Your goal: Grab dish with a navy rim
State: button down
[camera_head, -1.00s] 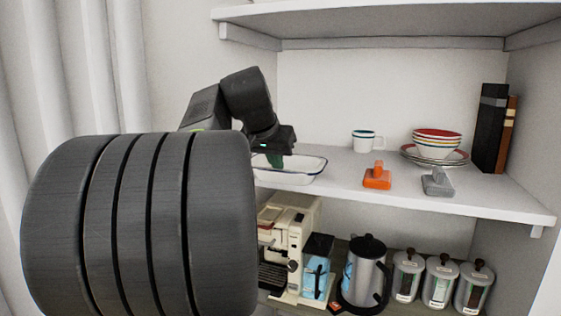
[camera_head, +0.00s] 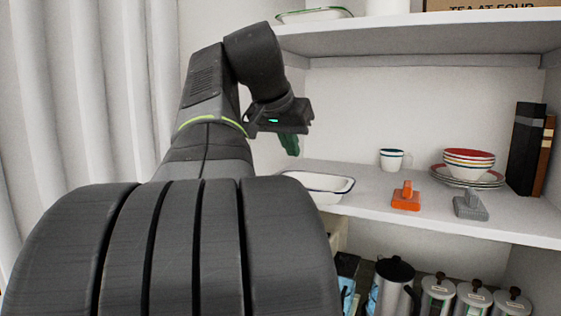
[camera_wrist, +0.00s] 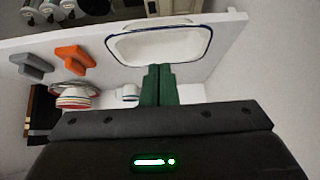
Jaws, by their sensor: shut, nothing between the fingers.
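The white dish with a navy rim (camera_head: 332,196) sits on the middle shelf near its left end. In the wrist view the dish (camera_wrist: 158,50) lies just beyond the fingertips, empty, with its whole rim nearly in sight. My gripper (camera_head: 291,148) has dark green fingers and is above and slightly left of the dish in the head view, apart from it. In the wrist view my gripper (camera_wrist: 158,68) shows its two fingers closed together, with nothing held between them.
On the same shelf are a mug (camera_head: 391,159), an orange block with a handle (camera_head: 405,201), a grey one (camera_head: 470,208), stacked bowls (camera_head: 468,170) on plates and books (camera_head: 525,150). A green-rimmed dish (camera_head: 315,15) stands on the upper shelf (camera_head: 420,42). Canisters stand below.

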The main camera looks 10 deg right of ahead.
jog(key=shift+s+a+r, duration=0.25)
jog(key=shift+r, duration=0.25)
jog(key=c, duration=1.9)
grip_release()
jog(key=shift+s+r, duration=0.15)
jog(key=o, duration=0.4)
jog(key=shift+s+d, duration=0.1)
jog(key=shift+o, duration=1)
jog(key=s+d+f+t+p, duration=0.1)
jog(key=d+f+t, duration=0.1)
jog(key=d, duration=0.3)
jog(key=shift+s+f+m+t+p, duration=0.3)
jog(key=shift+f, duration=0.4)
jog(key=m+t+h+p, duration=0.1)
jog(key=t+h, duration=0.1)
jog(key=t, duration=0.1)
send_near(347, 190)
jog(key=shift+p+x, duration=1.15)
jog(key=shift+x, duration=5.1)
